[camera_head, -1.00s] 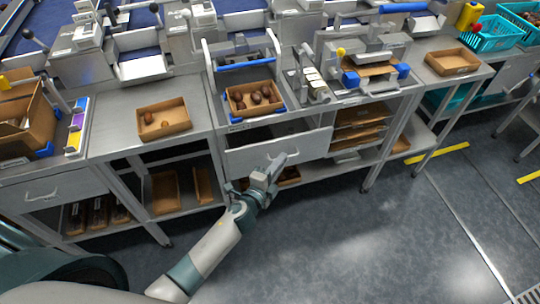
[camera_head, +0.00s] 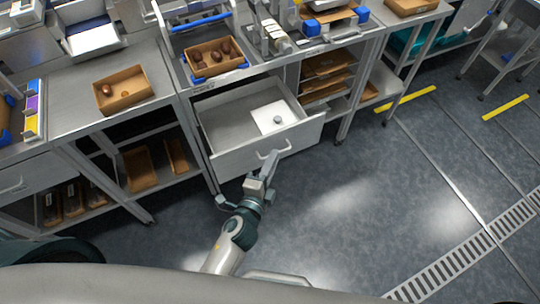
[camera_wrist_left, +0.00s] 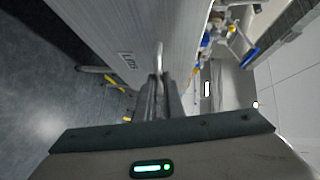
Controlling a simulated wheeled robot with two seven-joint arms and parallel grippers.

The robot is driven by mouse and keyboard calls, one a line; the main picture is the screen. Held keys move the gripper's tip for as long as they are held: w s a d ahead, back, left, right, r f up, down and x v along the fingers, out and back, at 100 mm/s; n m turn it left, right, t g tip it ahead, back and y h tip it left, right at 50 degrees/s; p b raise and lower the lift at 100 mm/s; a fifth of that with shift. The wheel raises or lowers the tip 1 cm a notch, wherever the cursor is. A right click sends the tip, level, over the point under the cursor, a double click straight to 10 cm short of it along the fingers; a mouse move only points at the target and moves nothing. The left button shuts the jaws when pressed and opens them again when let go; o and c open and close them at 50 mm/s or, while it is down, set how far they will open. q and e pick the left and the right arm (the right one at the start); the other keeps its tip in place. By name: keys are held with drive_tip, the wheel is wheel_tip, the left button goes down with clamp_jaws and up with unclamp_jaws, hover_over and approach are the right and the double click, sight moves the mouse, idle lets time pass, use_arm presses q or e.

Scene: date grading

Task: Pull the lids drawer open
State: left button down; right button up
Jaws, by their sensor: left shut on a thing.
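The lids drawer (camera_head: 232,158) stands pulled out from under the middle bench, with its inside showing in the head view. A white sheet with a small round grey knob (camera_head: 272,117) lies in its right part. My left gripper (camera_head: 268,164) is at the front of the drawer, shut on the drawer's handle (camera_head: 272,152). In the left wrist view the fingers (camera_wrist_left: 157,82) close on the handle (camera_wrist_left: 159,50), beside the drawer front with a label (camera_wrist_left: 128,60) reading "LIDS". My right gripper is not in view.
A cardboard tray of dates (camera_head: 213,58) sits on the bench above the drawer. Another tray (camera_head: 122,90) is on the left bench. Flat cardboard trays (camera_head: 325,64) are stacked on the shelf right of the drawer. The floor (camera_head: 350,200) in front is clear.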

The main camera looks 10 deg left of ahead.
use_arm(q)
drive_tip(key=c, duration=1.9)
unclamp_jaws()
drive_tip(key=shift+o, duration=0.2)
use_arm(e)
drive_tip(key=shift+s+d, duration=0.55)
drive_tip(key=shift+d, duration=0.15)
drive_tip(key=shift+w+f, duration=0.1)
use_arm(q)
drive_tip(key=b+v, duration=0.4)
drive_tip(key=v, duration=1.3)
drive_tip(key=shift+s+b, duration=0.2)
drive_tip(key=shift+b, duration=0.1)
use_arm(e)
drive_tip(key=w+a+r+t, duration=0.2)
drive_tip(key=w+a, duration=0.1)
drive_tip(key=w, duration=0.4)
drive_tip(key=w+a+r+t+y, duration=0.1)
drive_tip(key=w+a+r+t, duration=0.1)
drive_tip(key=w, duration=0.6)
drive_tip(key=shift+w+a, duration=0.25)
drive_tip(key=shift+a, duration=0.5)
